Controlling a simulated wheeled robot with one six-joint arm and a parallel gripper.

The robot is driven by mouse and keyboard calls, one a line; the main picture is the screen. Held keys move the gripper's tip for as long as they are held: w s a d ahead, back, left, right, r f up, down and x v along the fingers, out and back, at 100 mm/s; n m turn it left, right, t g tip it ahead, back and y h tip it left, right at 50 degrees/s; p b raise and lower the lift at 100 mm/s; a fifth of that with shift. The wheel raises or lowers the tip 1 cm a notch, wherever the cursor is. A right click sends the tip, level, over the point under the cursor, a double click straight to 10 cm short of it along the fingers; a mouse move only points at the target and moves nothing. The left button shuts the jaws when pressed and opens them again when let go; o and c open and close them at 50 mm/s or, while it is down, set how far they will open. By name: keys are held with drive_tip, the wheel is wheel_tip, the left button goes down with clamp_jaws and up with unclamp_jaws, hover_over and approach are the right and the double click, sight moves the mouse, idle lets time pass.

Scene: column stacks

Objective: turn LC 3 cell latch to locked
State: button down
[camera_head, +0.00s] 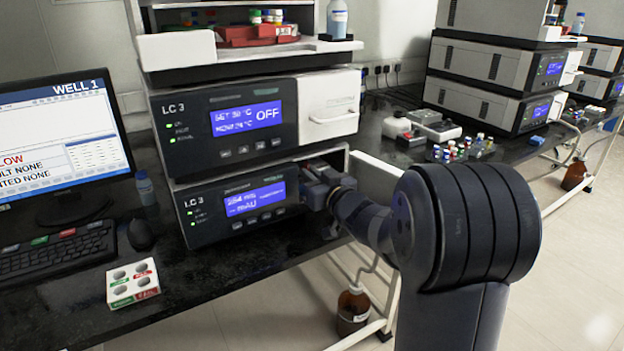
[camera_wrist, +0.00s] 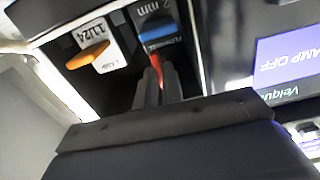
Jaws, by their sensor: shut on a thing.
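The LC 3 stack stands on the bench in the head view; its lower module (camera_head: 240,205) has a lit blue display and an open bay at its right end. My gripper (camera_head: 322,190) reaches into that bay, and its fingers are mostly hidden there. In the wrist view my gripper (camera_wrist: 158,84) is shut on a narrow red-orange lever (camera_wrist: 156,65), the cell latch, just below the blue flow cell (camera_wrist: 158,30) marked "2 mm". The latch's lower part is hidden between the fingers. Its locked or unlocked markings cannot be read.
An orange lever (camera_wrist: 88,55) with a white tag sits left of the cell in the bay. The upper LC 3 module (camera_head: 230,120) reads OFF. A monitor (camera_head: 60,145), a small bottle (camera_head: 145,188) and a white box (camera_head: 132,284) stand to the left.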

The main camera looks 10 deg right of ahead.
drive_tip(key=shift+n, duration=0.3)
drive_tip(key=c, duration=1.5)
unclamp_jaws()
drive_tip(key=shift+c, duration=0.2)
drive_tip(key=shift+s, duration=0.1)
drive_tip(key=p+v, duration=0.1)
drive_tip(key=v, duration=0.9)
drive_tip(key=shift+s, duration=0.35)
drive_tip(key=shift+w, duration=0.15)
